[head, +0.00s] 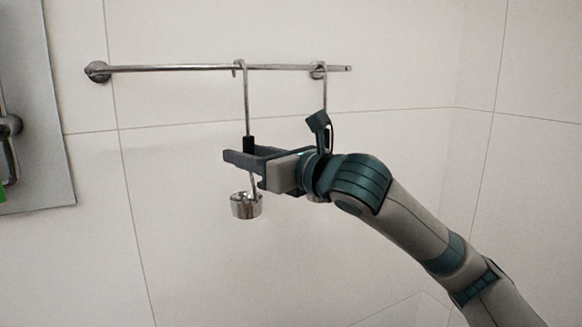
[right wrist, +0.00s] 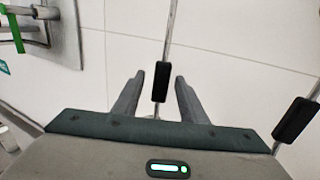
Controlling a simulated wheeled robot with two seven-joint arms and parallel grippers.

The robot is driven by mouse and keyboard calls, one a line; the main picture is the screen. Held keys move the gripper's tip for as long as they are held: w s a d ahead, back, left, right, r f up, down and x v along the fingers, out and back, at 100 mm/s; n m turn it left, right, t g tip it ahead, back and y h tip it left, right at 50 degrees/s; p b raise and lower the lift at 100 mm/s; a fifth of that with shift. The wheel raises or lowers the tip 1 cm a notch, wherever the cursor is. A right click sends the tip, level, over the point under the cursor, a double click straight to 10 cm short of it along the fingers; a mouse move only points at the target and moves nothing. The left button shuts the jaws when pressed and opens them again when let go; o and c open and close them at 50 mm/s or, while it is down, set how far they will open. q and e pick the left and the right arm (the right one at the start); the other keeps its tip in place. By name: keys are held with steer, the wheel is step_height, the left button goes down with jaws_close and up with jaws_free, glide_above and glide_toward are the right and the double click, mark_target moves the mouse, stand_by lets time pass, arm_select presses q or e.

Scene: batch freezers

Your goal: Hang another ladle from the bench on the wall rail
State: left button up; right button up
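A steel ladle (head: 247,100) with a black grip and small cup hangs upright, its hook over the wall rail (head: 180,68). My right gripper (head: 244,166) is at the lower part of its black grip. In the right wrist view my right gripper (right wrist: 158,95) is open, and this ladle's black grip (right wrist: 161,82) stands between the fingers with a gap on both sides. A second ladle (head: 325,95) hangs from the rail's right end, partly hidden behind my right arm; its black grip (right wrist: 297,120) shows in the right wrist view. My left gripper and the bench are not in view.
The rail is bare to the left of the first ladle, up to its round wall mount (head: 98,71). A grey panel (head: 40,120) with metal fittings stands at the far left. The tiled wall (head: 180,240) is otherwise clear, with a corner at the right.

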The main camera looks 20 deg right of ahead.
steer(key=b+v, duration=0.9)
steer(key=v, duration=0.7)
steer(key=shift+s, duration=0.4)
steer(key=shift+d, duration=0.1)
